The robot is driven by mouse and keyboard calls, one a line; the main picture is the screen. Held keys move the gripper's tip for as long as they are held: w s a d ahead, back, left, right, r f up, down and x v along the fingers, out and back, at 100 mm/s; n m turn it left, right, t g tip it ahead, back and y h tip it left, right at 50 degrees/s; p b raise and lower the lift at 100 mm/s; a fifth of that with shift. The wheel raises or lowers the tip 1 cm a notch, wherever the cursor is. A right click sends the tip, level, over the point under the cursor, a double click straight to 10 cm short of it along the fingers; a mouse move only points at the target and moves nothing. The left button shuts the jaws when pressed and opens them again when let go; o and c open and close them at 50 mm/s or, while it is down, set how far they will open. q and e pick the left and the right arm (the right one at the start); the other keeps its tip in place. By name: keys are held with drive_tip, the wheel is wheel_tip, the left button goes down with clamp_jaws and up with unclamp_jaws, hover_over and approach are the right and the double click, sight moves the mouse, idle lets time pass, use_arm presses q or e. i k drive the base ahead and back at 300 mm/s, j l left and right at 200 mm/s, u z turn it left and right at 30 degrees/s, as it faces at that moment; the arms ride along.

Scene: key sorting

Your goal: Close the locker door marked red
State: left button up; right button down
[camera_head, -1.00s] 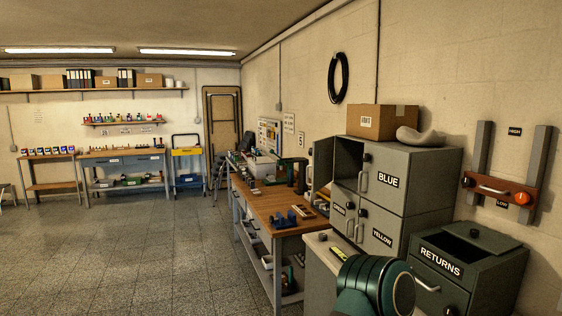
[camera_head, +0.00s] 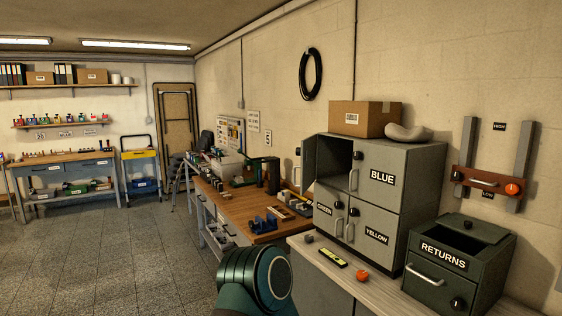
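A grey locker (camera_head: 398,165) with several compartments stands on a counter at the right. Its doors marked BLUE (camera_head: 381,177), GREEN (camera_head: 325,210) and YELLOW (camera_head: 376,236) are shut. The upper left compartment (camera_head: 332,160) is open and dark inside. Its door (camera_head: 308,168) is swung out to the left and shows almost edge-on. No red marking is readable on it from here. Neither of my grippers shows. Only a rounded dark green link of my arm is in view at the bottom centre.
A RETURNS box (camera_head: 455,262) stands right of the locker. A yellow-green level (camera_head: 333,258) and an orange-red object (camera_head: 362,275) lie on the counter (camera_head: 330,281). A cardboard box (camera_head: 366,118) sits on the locker. A wooden workbench (camera_head: 240,208) stands left; floor (camera_head: 90,240) there is clear.

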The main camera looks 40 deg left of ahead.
sight(308, 167)
drive_tip(key=k+j, duration=0.1)
drive_tip(key=j, duration=0.55)
drive_tip(key=k+j+u, duration=0.15)
drive_tip(key=j, duration=1.1)
